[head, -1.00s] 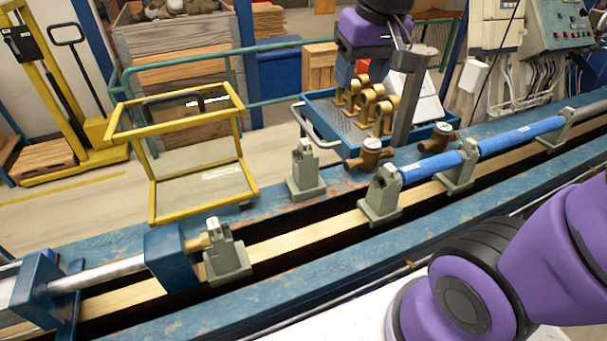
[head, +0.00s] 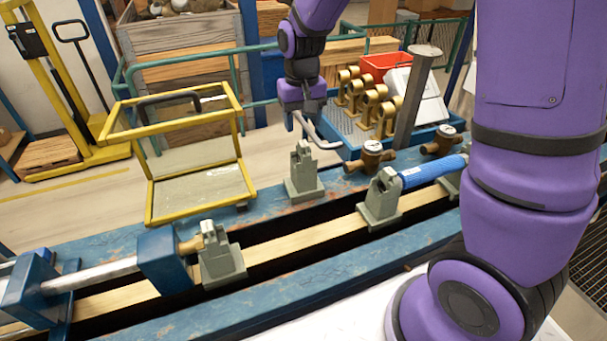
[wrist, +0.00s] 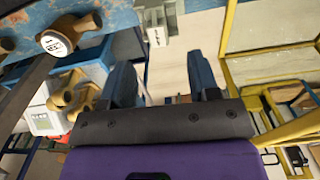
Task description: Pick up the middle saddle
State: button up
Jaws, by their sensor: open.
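Several grey-green saddles are on the long bench. One saddle (head: 304,177) stands upright on the bench's far edge, off the rail. Another saddle (head: 221,257) is at the left by the blue clamp block, and another (head: 381,201) is at the right under the end of a blue pipe. Which one is called the middle saddle is not marked. My gripper (head: 304,121) is open and empty, above and slightly behind the far-edge saddle, apart from it. In the wrist view my open fingers (wrist: 163,85) point toward that saddle (wrist: 158,22), which lies ahead between them.
A blue tray (head: 338,150) with several brass fittings (head: 371,106) stands right of my gripper, beside a grey post (head: 414,95). Brass meters (head: 371,157) sit on the bench nearby. A yellow cart (head: 150,185) stands at the left. My arm hides the bench's right part.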

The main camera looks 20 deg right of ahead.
aim_at(304, 143)
jog(key=shift+s+d+f, duration=0.1)
jog(key=shift+d+f, duration=0.05)
jog(key=shift+f, duration=3.7)
jog(key=shift+c, duration=0.4)
grip_shut()
jog(key=shift+r, duration=0.1)
